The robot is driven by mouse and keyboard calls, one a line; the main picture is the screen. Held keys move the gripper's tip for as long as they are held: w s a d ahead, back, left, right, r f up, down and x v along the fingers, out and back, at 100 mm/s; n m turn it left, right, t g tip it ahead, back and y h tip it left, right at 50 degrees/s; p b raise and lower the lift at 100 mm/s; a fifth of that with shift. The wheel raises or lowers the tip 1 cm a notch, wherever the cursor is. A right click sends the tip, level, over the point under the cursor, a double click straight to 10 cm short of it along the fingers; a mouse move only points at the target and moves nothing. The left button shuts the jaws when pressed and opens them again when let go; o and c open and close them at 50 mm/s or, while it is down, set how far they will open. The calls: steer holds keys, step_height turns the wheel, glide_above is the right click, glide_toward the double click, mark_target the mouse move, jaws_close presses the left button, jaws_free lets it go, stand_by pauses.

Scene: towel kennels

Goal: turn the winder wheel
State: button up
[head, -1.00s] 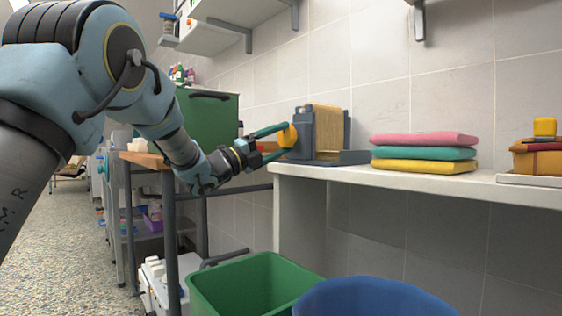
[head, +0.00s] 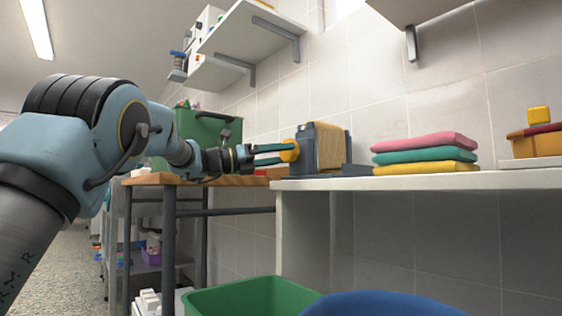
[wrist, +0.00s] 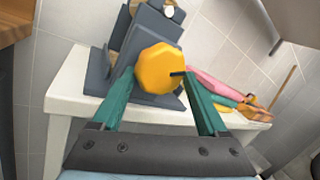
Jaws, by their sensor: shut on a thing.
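The winder wheel is a small yellow-orange faceted disc (head: 289,152) on the side of a dark grey winder (head: 305,151) with a tan block or roll, standing at the left end of the white counter. In the wrist view the wheel (wrist: 159,62) faces me, with a small dark peg (wrist: 178,73) at its right edge. My gripper (head: 283,154) reaches in from the left, and its two teal fingers are closed on the wheel from either side. The wheel hides the fingertips' contact in part.
Folded pink, teal and yellow towels (head: 425,155) lie to the right on the white counter (head: 400,183). A green case (head: 207,128) stands behind my arm on a wooden-topped table (head: 150,179). Green (head: 250,298) and blue (head: 385,305) bins stand below. Wall shelves (head: 258,33) hang above.

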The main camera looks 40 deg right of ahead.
steer(key=shift+m, duration=0.4)
steer(key=o, duration=1.3)
steer(key=shift+c, duration=0.2)
steer(key=p+v, duration=0.1)
steer(key=v, duration=0.9)
steer(key=shift+w+a+p, duration=0.2)
steer(key=shift+a+p, duration=0.15)
steer(key=shift+s, duration=0.1)
